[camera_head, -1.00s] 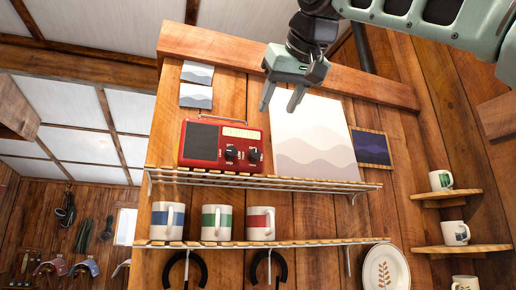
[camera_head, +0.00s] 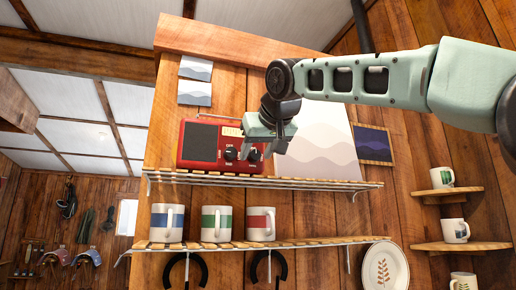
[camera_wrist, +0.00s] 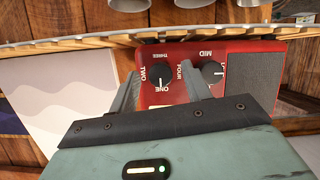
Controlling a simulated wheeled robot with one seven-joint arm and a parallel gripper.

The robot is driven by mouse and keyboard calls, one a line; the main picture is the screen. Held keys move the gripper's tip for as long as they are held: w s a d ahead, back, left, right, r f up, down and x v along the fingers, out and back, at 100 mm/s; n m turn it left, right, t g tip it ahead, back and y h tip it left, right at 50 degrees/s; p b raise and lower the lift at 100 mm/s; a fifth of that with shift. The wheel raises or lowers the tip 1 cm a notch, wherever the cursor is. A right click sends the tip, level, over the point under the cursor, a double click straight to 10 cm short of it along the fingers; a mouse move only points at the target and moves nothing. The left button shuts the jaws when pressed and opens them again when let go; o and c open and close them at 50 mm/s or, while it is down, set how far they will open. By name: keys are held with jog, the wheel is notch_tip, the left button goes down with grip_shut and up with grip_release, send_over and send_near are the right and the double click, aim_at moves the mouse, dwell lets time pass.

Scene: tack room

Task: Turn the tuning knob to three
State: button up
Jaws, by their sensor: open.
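The red radio (camera_head: 198,142) stands on the upper slatted shelf and has two black knobs. The tuning knob (camera_wrist: 160,76), marked ONE to FOUR, shows in the wrist view with its white pointer towards ONE. It is partly covered by my gripper in the head view (camera_head: 254,154). My gripper (camera_wrist: 159,72) is open and empty, one finger on each side of the tuning knob in the picture. I cannot tell whether the fingers touch it. In the head view my gripper (camera_head: 266,152) is in front of the radio's right end.
The other knob (camera_wrist: 211,73), marked MID, sits close beside the tuning knob. The upper shelf (camera_head: 320,184) runs just below the radio. Several mugs (camera_head: 215,222) stand on the lower shelf. A pale wave picture (camera_head: 325,148) is on the wall to the right.

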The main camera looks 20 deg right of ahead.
jog(key=c, duration=1)
